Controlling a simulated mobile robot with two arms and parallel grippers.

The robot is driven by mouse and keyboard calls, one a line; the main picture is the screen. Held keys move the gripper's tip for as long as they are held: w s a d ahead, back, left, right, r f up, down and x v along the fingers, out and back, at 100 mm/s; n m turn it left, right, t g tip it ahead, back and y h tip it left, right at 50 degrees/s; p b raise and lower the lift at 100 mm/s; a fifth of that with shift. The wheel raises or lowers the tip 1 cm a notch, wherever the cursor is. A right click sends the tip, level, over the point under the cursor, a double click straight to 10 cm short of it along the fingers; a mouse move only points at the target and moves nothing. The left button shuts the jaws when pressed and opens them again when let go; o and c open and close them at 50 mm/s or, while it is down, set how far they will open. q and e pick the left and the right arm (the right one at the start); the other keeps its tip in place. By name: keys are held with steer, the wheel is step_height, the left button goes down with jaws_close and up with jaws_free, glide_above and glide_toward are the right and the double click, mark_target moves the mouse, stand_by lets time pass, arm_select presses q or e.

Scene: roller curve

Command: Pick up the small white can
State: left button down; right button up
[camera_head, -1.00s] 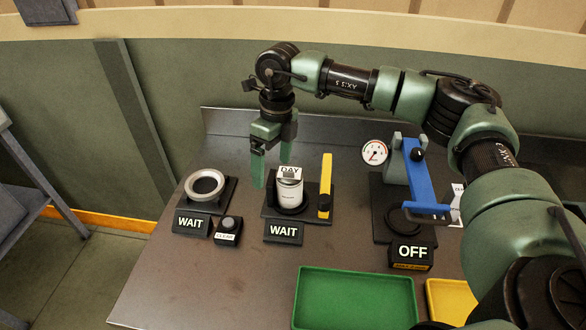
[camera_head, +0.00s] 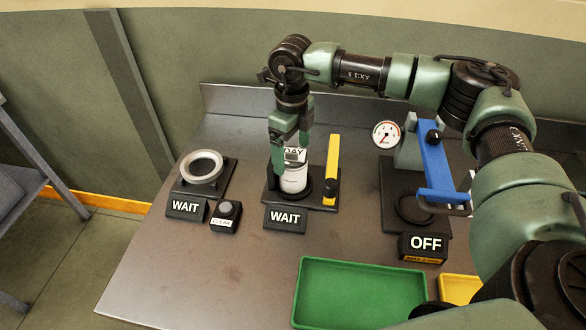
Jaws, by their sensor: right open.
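The small white can (camera_head: 293,180) stands upright on a black station base with a yellow lever, in the middle of the metal table. I cannot tell whether either finger touches the can. My left gripper is not in view.
A yellow lever (camera_head: 333,165) stands close right of the can. A "WAIT" sign (camera_head: 285,218) sits in front. A ring fixture (camera_head: 202,168) is at left, a blue-lever press (camera_head: 434,160) at right. A green tray (camera_head: 358,294) and a yellow tray (camera_head: 459,288) lie at the front.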

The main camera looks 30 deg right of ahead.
mark_target(294, 181)
step_height(294, 181, down, 4)
steer(key=shift+d+r+p, duration=0.1)
steer(key=shift+r+p, duration=0.1)
steer(key=shift+p, duration=0.7)
steer(key=shift+f, duration=0.55)
steer(key=shift+r, duration=0.1)
steer(key=c, duration=2)
